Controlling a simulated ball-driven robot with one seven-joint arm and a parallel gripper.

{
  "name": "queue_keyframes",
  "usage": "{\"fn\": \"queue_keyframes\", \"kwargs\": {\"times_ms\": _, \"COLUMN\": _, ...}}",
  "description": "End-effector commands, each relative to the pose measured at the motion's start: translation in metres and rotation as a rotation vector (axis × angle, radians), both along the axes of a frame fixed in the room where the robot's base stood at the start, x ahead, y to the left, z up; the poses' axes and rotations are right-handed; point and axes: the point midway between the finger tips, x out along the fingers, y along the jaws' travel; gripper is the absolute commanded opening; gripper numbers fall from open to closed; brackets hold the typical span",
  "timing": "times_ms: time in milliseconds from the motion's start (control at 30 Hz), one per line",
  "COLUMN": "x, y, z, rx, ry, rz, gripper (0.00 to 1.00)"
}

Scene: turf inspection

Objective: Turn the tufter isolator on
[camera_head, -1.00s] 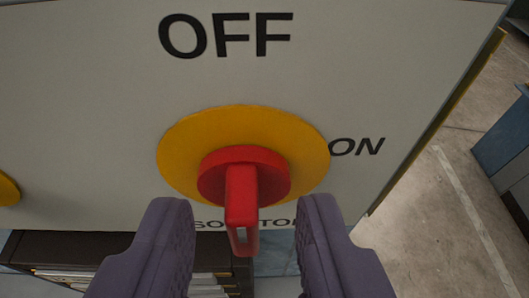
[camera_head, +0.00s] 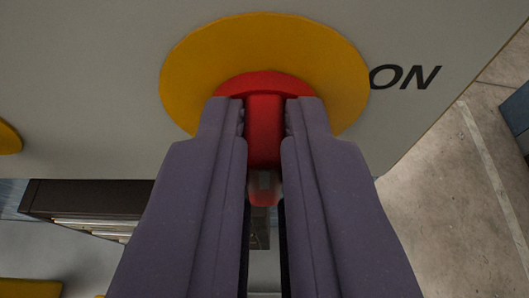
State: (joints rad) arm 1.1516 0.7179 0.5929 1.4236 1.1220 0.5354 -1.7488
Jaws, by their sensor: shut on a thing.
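The tufter isolator is a red rotary handle (camera_head: 264,132) on a round yellow plate (camera_head: 200,60), fixed to a pale grey panel (camera_head: 90,80). The handle's bar stands in line with the view, upright in the picture, and does not point at the "ON" label (camera_head: 405,77) to the right of the plate. My gripper (camera_head: 264,125) has its two purple-grey fingers shut on the handle bar, one on each side. The fingers hide part of the plate's lower edge and the lettering below it. The "OFF" label is out of view.
Another yellow disc (camera_head: 8,138) shows in part at the left edge of the panel. Below the panel is a dark shelf or cabinet (camera_head: 85,200). The concrete floor (camera_head: 450,200) with a pale line is open at the right, with a blue object (camera_head: 517,112) at the edge.

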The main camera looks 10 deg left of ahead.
Motion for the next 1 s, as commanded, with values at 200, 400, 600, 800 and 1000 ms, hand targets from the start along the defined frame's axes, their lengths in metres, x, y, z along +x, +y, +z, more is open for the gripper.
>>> {"fn": "queue_keyframes", "kwargs": {"times_ms": 200, "x": 0.0, "y": -0.003, "z": -0.002, "rx": 0.11, "ry": 0.008, "rz": 0.0, "gripper": 0.0}}
{"fn": "queue_keyframes", "kwargs": {"times_ms": 400, "x": 0.001, "y": -0.006, "z": -0.003, "rx": 0.279, "ry": 0.021, "rz": 0.0, "gripper": 0.0}}
{"fn": "queue_keyframes", "kwargs": {"times_ms": 600, "x": 0.001, "y": -0.009, "z": -0.005, "rx": 0.47, "ry": 0.035, "rz": -0.001, "gripper": 0.0}}
{"fn": "queue_keyframes", "kwargs": {"times_ms": 800, "x": 0.001, "y": -0.012, "z": -0.007, "rx": 0.66, "ry": 0.051, "rz": -0.001, "gripper": 0.0}}
{"fn": "queue_keyframes", "kwargs": {"times_ms": 1000, "x": 0.001, "y": -0.014, "z": -0.008, "rx": 0.852, "ry": 0.065, "rz": 0.001, "gripper": 0.0}}
